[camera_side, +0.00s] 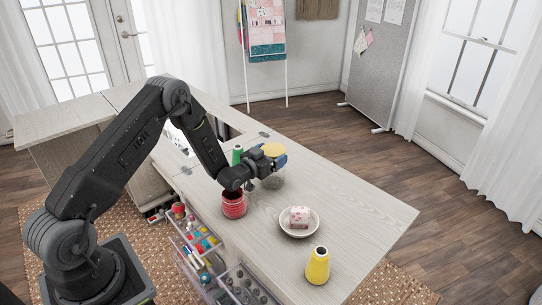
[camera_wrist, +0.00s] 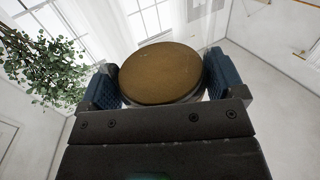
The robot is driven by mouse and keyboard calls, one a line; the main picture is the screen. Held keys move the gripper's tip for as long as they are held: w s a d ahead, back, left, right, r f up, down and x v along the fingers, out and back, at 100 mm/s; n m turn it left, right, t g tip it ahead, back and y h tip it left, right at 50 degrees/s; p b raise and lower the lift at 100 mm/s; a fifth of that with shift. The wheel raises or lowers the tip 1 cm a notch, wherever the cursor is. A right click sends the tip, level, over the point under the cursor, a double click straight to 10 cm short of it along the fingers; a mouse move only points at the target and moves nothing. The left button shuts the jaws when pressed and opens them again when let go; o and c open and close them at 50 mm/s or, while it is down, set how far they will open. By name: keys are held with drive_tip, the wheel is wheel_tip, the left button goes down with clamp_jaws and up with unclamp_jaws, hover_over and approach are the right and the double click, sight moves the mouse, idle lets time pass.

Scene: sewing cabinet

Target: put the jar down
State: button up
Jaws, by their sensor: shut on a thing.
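The jar (camera_side: 273,179) has a yellow-gold lid and a clear glass body. In the side view it is over the right part of the pale wooden cabinet top (camera_side: 345,208). My gripper (camera_side: 275,160) is shut on the jar near its lid. In the wrist view the round brown-gold lid (camera_wrist: 160,74) sits between the two blue fingers of my gripper (camera_wrist: 161,80). The glass body is faint, and I cannot tell whether its base touches the cabinet top.
A red jar or spool (camera_side: 233,205) and a green thread cone (camera_side: 237,154) stand near my gripper. A white bowl (camera_side: 287,231) holding a pink patterned thing is in front. A yellow thread cone (camera_side: 318,266) stands nearer. The top's far right is clear. Open drawers (camera_side: 205,262) hang below.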

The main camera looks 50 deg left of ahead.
drive_tip(key=shift+f, duration=0.1)
drive_tip(key=o, duration=1.1)
drive_tip(key=shift+f, duration=0.1)
drive_tip(key=shift+o, duration=0.2)
